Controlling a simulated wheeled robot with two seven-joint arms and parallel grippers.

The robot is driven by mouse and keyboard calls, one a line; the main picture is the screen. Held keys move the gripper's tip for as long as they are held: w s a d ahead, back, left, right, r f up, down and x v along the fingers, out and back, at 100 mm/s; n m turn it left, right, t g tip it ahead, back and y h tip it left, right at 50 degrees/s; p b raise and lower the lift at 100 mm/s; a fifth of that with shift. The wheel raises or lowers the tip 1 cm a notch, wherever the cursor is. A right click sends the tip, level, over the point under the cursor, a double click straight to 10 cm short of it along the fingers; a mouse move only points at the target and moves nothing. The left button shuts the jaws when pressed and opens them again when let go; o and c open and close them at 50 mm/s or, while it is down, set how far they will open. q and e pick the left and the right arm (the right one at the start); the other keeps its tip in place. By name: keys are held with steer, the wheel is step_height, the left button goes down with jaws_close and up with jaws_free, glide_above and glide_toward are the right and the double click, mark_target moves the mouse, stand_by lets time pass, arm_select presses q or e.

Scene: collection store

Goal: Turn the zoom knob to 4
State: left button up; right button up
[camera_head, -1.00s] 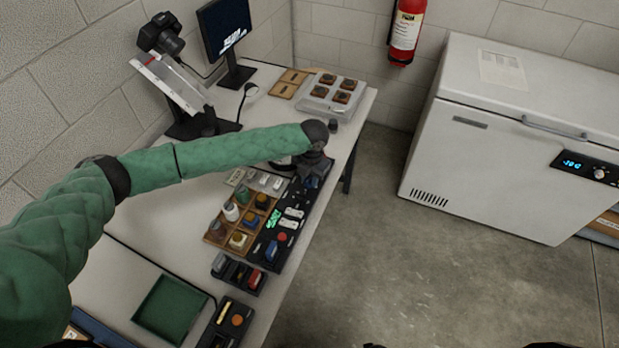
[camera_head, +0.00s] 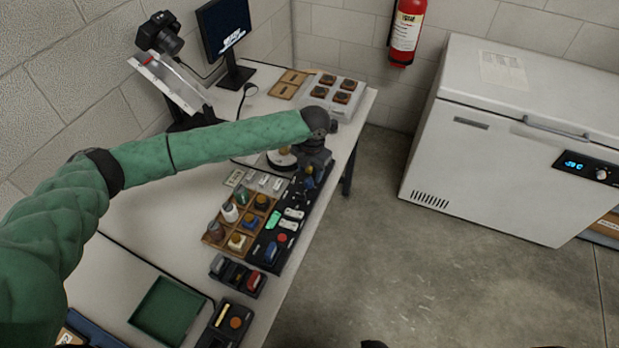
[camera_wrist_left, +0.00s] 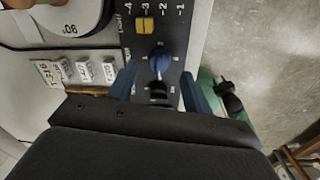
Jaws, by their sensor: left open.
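A dark control panel (camera_wrist_left: 140,50) carries a blue knob (camera_wrist_left: 160,62) with a light pointer mark, beside a yellow slider (camera_wrist_left: 145,25) on a scale marked 1 to 4. The blue knob's label is too small to read, so I cannot tell for sure that it is the zoom knob. My left gripper (camera_wrist_left: 160,72) is open, its blue fingers on either side of the knob; contact cannot be made out. In the head view, the left gripper (camera_head: 309,180) is over the far end of the panel (camera_head: 262,258), hiding part of it.
A round turntable (camera_head: 281,159) stands left of the gripper. A wooden tray (camera_head: 212,240) of small jars lies beside the panel. A monitor (camera_head: 228,35), camera (camera_head: 158,35) and grey tray (camera_head: 318,100) are farther back.

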mark_target(311, 181)
arm_select(q)
steer(key=shift+r+b, duration=0.5)
steer(key=shift+r, duration=1.45)
arm_select(e)
steer(key=r, duration=0.2)
steer(key=w+r, duration=0.1)
steer(key=shift+a, duration=0.35)
arm_select(q)
steer(key=shift+d, duration=0.15)
arm_select(e)
steer(key=shift+d, duration=0.1)
